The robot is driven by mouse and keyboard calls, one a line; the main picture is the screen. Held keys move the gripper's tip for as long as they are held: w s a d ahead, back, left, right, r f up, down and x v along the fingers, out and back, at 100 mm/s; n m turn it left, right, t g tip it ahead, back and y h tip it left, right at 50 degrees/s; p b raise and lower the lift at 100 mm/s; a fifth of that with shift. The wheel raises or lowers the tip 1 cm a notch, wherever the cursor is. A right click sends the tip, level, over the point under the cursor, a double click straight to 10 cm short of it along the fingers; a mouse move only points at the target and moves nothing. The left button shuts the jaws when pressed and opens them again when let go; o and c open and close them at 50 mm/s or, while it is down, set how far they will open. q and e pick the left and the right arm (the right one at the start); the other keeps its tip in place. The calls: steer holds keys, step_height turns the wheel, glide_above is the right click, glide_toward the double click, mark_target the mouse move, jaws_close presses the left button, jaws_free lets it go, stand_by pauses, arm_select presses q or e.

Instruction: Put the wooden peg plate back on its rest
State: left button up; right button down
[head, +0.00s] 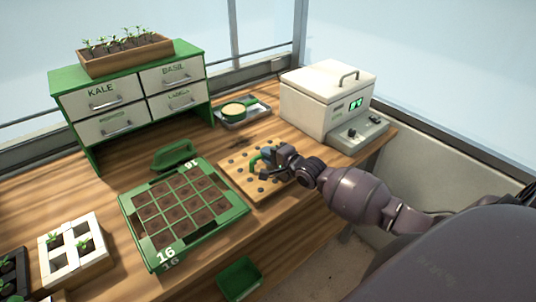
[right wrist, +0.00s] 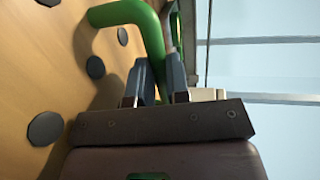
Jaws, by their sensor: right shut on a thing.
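The wooden peg plate (head: 261,197) is a light board with dark round pegs and a green handle (head: 255,159). In the head view it is at the middle of the bench, right of the green seed tray. My right gripper (head: 268,157) is over the plate, shut on its green handle. In the right wrist view the handle (right wrist: 148,35) runs down to the fingers (right wrist: 160,82), and the plate face (right wrist: 40,70) shows at left. I cannot tell whether the plate touches the bench, and I cannot make out its rest. My left gripper is not in view.
The green seed tray (head: 127,213) with soil-filled cells lies left of the plate, a green-handled tool (head: 174,153) behind it. A white lidded box (head: 318,100) stands behind right. A green bin (head: 239,278) is at the front.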

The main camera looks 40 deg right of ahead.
steer(key=shift+f, duration=0.2)
steer(key=c, duration=1.1)
jaws_free()
steer(key=shift+r, duration=0.1)
steer(key=shift+r, duration=0.35)
steer(key=p+v, duration=0.1)
steer(key=v, duration=1.1)
steer(key=s+a+f+n, duration=0.2)
steer(key=f, duration=0.1)
steer(key=s+a+f+n+g, duration=0.1)
steer(key=s+a+f+n, duration=0.1)
steer(key=s+f, duration=0.1)
steer(key=s+a+f+n+h, duration=0.1)
steer(key=s+a+f+n, duration=0.1)
steer(key=f+n, duration=0.1)
steer(key=shift+s, duration=0.4)
steer(key=s+a+f+n+g+h, duration=0.2)
steer(key=s+a+f+n, duration=0.4)
steer(key=s+n, duration=0.3)
steer(key=shift+s+a+n+g, duration=0.3)
steer(key=shift+s+a+n, duration=0.05)
steer(key=shift+a+n, duration=0.2)
